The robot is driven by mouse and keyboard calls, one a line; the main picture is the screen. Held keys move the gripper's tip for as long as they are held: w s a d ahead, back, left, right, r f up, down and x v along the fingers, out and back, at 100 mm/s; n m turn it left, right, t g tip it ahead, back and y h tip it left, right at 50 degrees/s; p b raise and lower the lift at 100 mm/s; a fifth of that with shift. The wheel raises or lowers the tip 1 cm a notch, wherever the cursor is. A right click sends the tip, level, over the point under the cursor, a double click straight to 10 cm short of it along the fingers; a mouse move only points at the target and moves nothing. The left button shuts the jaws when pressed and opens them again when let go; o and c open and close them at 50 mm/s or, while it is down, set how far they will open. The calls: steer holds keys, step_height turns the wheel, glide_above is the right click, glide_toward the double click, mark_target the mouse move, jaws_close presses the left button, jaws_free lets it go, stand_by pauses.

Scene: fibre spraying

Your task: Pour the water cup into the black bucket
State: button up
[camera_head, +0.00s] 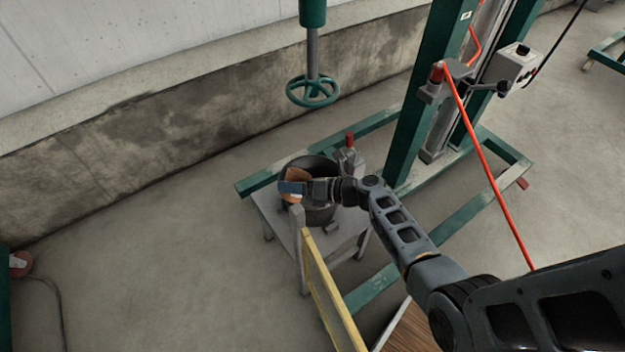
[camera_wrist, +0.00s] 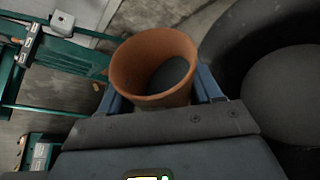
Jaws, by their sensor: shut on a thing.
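The orange-brown cup (camera_wrist: 132,66) is between the two blue fingers of my gripper (camera_wrist: 160,92) in the wrist view, which are shut on it. Its open mouth shows a dark oval inside; I cannot tell whether that is water. In the head view the cup (camera_head: 299,174) is at the black bucket (camera_head: 321,214), over or within its mouth, and looks tilted. My gripper (camera_head: 292,187) reaches across the bucket from the right and hides part of it. In the wrist view the bucket (camera_wrist: 222,38) is a large dark shape close on the right.
The bucket stands on a grey stand (camera_head: 268,212). A green frame (camera_head: 415,95) with a red hose (camera_head: 487,165) rises behind my arm. A green handwheel (camera_head: 312,91) hangs above and behind the bucket. A yellow rail (camera_head: 328,290) runs in front.

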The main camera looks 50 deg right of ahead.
steer(key=shift+d+r+m, duration=0.2)
steer(key=shift+r+m, duration=0.05)
steer(key=shift+m, duration=0.15)
stand_by(0.3)
steer(key=shift+f+m+t+y+b, duration=0.65)
steer(key=shift+m+y+b, duration=0.5)
steer(key=shift+b, duration=1.1)
steer(key=shift+d+r+m+b, duration=0.25)
steer(key=shift+m+b, duration=0.25)
steer(key=shift+m, duration=0.45)
stand_by(0.6)
steer(key=shift+w+d+r+m+t+y+p, duration=0.1)
steer(key=shift+d+r+m+t+y+p, duration=0.1)
steer(key=shift+d+m+p, duration=0.2)
steer(key=shift+w+d+r+m+t+y+p, duration=0.1)
steer(key=shift+d+r+m+y+p, duration=0.15)
steer(key=shift+d, duration=0.2)
stand_by(0.5)
steer(key=shift+f, duration=0.2)
